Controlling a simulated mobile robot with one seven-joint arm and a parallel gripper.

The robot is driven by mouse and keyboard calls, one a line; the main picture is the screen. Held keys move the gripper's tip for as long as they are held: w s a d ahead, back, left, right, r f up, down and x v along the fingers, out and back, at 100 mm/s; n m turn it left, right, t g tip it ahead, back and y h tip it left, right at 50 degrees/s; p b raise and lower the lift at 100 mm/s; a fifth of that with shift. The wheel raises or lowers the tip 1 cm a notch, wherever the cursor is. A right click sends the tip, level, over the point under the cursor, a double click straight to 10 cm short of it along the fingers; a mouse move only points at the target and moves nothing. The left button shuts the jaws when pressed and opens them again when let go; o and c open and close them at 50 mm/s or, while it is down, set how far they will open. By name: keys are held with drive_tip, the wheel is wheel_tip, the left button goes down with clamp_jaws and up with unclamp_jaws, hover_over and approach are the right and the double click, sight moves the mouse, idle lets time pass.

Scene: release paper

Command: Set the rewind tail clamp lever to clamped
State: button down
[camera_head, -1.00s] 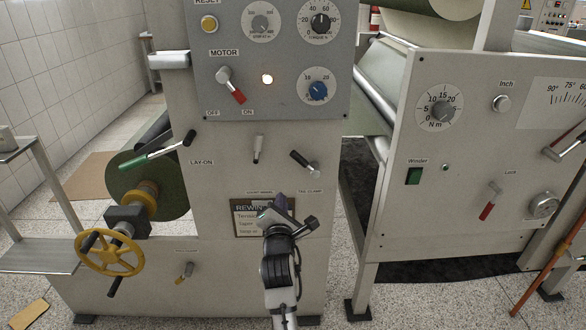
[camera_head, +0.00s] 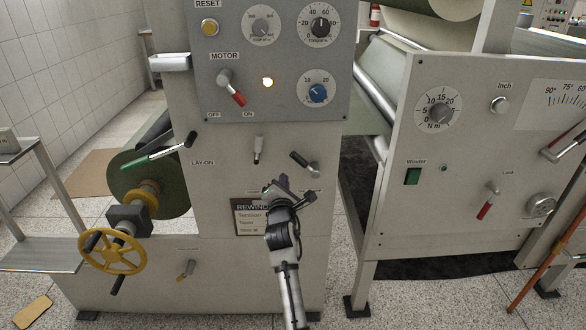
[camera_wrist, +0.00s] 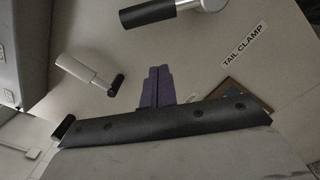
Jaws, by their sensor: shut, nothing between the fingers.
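The tail clamp lever (camera_head: 304,161) is a short dark handle on a metal pivot, on the right of the rewind panel. Its handle points up and left from the pivot. In the wrist view the lever's dark grip (camera_wrist: 147,13) is at the top, with the TAIL CLAMP label (camera_wrist: 244,44) at the right. My gripper (camera_head: 283,181) is just below and left of the lever, apart from it, and partly covers its label. The purple fingers (camera_wrist: 158,86) are together and empty in the wrist view.
A lever with a pale handle (camera_head: 258,150) is left of the tail clamp lever; it also shows in the wrist view (camera_wrist: 87,74). The motor panel (camera_head: 290,107) is above. The rewind plate (camera_head: 244,218) is partly behind my arm. A yellow handwheel (camera_head: 84,252) is lower left.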

sight(304, 160)
drive_tip(key=shift+w+d+r+p, duration=0.45)
drive_tip(key=shift+d+r, duration=0.25)
drive_tip(key=shift+w+d+r+p, duration=0.4)
drive_tip(key=shift+d+r+p, duration=0.05)
drive_tip(key=shift+d+r, duration=0.25)
drive_tip(key=shift+r, duration=0.1)
drive_tip(key=shift+r+m, duration=0.15)
drive_tip(key=shift+m, duration=0.25)
